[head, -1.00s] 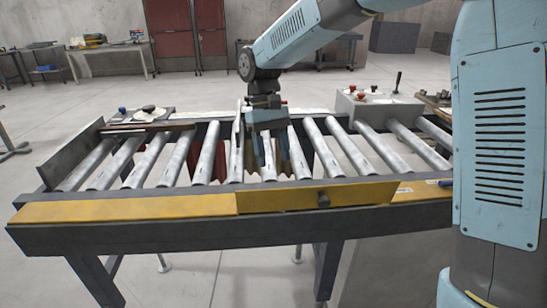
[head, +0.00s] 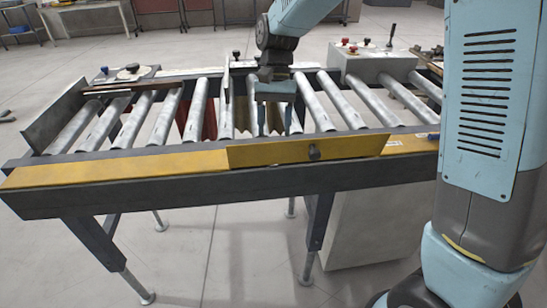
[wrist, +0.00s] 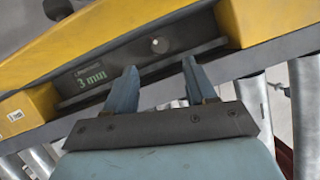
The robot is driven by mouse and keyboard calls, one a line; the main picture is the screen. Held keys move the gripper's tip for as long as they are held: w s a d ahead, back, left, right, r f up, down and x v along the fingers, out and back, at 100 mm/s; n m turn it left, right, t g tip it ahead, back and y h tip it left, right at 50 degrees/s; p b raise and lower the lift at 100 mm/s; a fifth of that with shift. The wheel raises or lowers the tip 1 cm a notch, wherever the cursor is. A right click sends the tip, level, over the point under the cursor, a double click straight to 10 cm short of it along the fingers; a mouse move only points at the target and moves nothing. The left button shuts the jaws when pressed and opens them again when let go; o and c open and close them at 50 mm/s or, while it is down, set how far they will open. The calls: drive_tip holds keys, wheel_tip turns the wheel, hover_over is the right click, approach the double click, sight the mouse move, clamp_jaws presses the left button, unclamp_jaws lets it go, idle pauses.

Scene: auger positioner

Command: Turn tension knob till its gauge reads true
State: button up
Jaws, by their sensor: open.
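In the head view my gripper (head: 274,118) hangs over the rollers, behind the yellow front rail. A dark knob (head: 314,152) stands on that rail's front; I cannot tell whether it is the same knob.
The roller conveyor (head: 160,115) spans the view, with a thin upright plate (head: 226,95) left of my gripper. A grey control box (head: 375,65) with red buttons stands at the back right. The floor in front is clear.

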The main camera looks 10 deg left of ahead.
drive_tip(key=x, duration=0.8)
drive_tip(key=shift+s+f, duration=0.1)
drive_tip(key=shift+f, duration=0.2)
drive_tip(key=shift+c, duration=0.5)
drive_tip(key=c, duration=0.9)
drive_tip(key=shift+n+h, duration=0.5)
drive_tip(key=shift+n, duration=0.8)
drive_tip(key=shift+c, duration=0.2)
drive_tip(key=o, duration=1)
drive_tip(key=shift+o, duration=0.2)
drive_tip(key=v, duration=1.3)
drive_tip(key=shift+r, duration=0.4)
